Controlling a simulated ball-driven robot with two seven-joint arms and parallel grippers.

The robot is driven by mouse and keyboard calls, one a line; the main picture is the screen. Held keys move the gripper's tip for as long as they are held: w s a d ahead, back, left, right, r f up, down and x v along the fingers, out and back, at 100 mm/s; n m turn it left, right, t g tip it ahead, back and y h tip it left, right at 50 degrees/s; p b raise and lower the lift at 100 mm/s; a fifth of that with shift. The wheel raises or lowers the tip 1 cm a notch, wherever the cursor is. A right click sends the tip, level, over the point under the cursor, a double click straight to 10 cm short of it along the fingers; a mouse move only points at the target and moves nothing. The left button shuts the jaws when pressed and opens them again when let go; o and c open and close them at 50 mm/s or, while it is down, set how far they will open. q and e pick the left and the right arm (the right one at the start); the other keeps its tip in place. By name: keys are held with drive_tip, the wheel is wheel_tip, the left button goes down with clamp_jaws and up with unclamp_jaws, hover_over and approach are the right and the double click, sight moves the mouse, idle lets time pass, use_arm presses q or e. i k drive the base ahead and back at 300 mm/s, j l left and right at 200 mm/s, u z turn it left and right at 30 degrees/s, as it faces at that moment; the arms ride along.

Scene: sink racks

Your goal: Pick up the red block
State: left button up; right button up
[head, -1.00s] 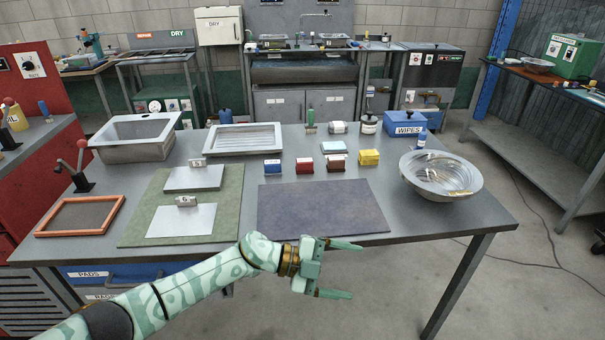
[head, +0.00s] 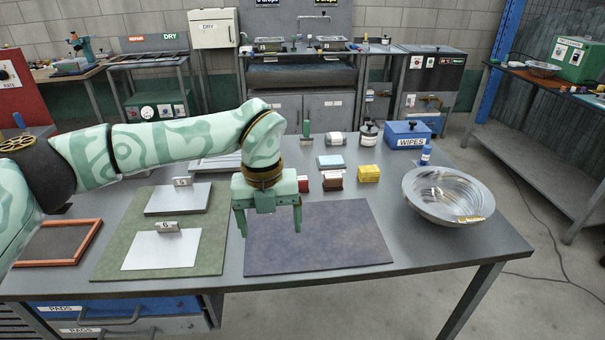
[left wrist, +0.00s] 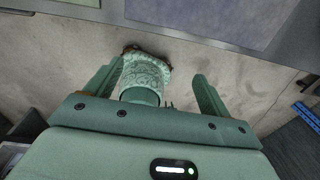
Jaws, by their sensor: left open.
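The red block (head: 303,183) stands on the grey table, mostly hidden behind my left gripper; only a small part shows to the gripper's right. A brown-red block (head: 331,181) with a pale label stands just to its right. My left gripper (head: 269,230) is open and empty, fingers pointing down, in front of the red block and over the near left part of the dark blue mat (head: 330,240). In the left wrist view my open fingers (left wrist: 158,72) have no block between them. My right gripper is not in view.
A yellow block (head: 369,173) and a light blue block (head: 331,161) stand nearby. A metal bowl (head: 447,194) is at right, a blue wipes box (head: 408,134) behind. A green mat (head: 105,262) with metal plates lies left. The dark blue mat is bare.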

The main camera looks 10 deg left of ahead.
sight(302, 180)
drive_tip(key=i, duration=1.15)
